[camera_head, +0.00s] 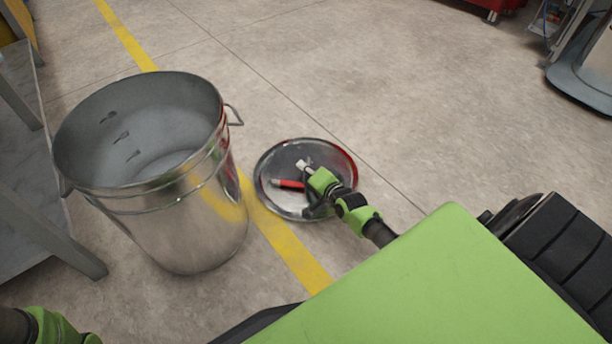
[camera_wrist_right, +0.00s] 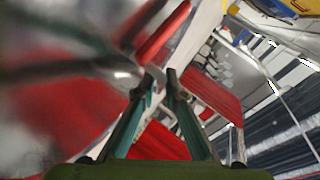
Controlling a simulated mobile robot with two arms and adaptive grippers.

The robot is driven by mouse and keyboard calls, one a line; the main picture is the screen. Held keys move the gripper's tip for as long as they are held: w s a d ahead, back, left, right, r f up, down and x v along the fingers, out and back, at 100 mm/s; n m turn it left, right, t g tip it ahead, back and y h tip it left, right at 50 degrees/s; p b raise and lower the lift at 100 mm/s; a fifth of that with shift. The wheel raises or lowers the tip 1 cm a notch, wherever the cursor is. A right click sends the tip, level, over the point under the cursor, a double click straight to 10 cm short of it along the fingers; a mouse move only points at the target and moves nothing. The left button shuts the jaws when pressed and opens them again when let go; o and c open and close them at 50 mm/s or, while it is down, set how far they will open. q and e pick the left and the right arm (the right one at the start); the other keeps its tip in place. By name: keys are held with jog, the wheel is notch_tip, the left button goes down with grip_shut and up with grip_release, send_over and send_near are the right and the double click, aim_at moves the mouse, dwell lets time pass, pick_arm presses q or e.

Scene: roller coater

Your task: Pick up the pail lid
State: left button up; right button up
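The pail lid (camera_head: 336,162) is a round, shiny metal disc with a red handle (camera_head: 288,184), lying on the floor right of the pail. My right gripper (camera_head: 304,188) is over the lid beside the handle. In the right wrist view its two fingers (camera_wrist_right: 160,80) stand apart with nothing between them. The red handle (camera_wrist_right: 162,32) shows just beyond the fingertips, and the blurred, reflective lid (camera_wrist_right: 60,75) fills the left side. Whether the fingers touch the lid is unclear. Only a green part of my left arm shows at the lower left; its gripper is out of frame.
An open, empty-looking metal pail (camera_head: 195,225) with side handles stands close left of the lid. A grey table frame (camera_head: 50,235) is at the far left. A yellow line (camera_head: 290,250) crosses the floor.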

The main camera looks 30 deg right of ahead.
grip_shut()
jog(key=shift+r, duration=0.15)
